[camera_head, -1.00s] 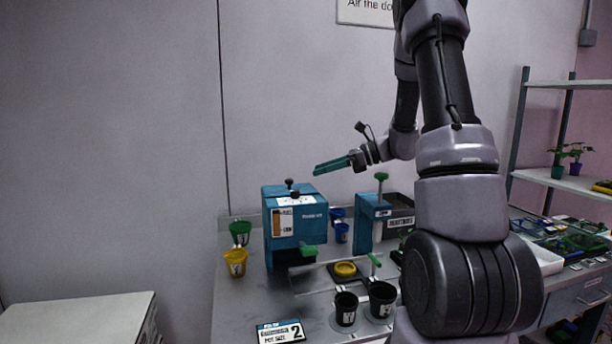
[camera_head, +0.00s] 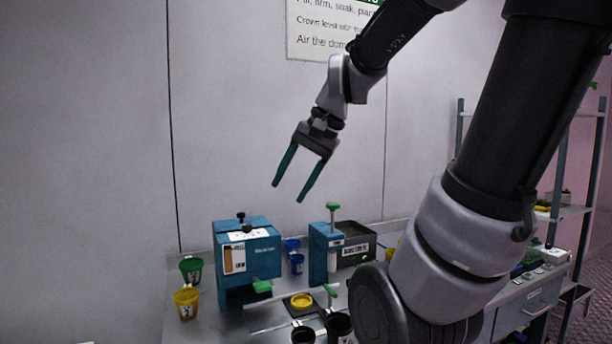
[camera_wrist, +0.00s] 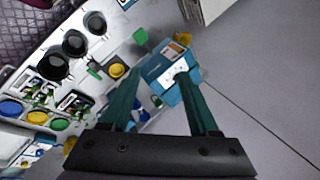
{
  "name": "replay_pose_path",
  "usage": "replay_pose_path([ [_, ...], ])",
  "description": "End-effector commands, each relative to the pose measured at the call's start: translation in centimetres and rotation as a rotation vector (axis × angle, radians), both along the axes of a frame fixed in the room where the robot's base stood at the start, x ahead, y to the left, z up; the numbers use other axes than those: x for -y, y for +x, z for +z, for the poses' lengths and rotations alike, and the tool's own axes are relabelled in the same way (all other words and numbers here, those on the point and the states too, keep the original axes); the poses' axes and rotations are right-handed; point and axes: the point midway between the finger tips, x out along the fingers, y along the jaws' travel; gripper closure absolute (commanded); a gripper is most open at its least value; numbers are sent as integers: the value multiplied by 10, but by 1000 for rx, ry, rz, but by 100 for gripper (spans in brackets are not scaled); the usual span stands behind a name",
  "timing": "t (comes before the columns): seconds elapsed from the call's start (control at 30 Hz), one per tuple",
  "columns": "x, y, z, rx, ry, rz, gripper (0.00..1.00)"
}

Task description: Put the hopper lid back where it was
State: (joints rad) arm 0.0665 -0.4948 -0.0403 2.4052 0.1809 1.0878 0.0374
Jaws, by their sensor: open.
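The blue hopper box (camera_head: 262,262) stands on the bench, with a white label on its top and two small dark knob shapes (camera_head: 241,218) there. I cannot tell which part is the loose lid or whether it is seated. My gripper (camera_head: 288,192) is open and empty, pointing down in the air, above and a little right of the hopper. In the wrist view the hopper (camera_wrist: 160,66) lies between and beyond the fingers, well apart from them.
A blue press with a green knob (camera_head: 333,207) and a dark substrate bin (camera_head: 354,232) stand right of the hopper. Green (camera_head: 191,270) and yellow (camera_head: 186,303) pots stand left. A yellow ring (camera_head: 301,300) and black pots (camera_head: 303,334) are in front. The air above is clear.

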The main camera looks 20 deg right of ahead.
Motion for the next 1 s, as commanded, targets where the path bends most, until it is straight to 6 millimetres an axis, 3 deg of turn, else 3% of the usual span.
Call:
replay_pose_path([
  [0.1, 6, -22, 11, 158, -160, 99, 39],
  [0.3, 13, -37, 20, 291, -302, 178, 39],
  [1.0, 14, -38, 20, 303, -317, 185, 39],
])
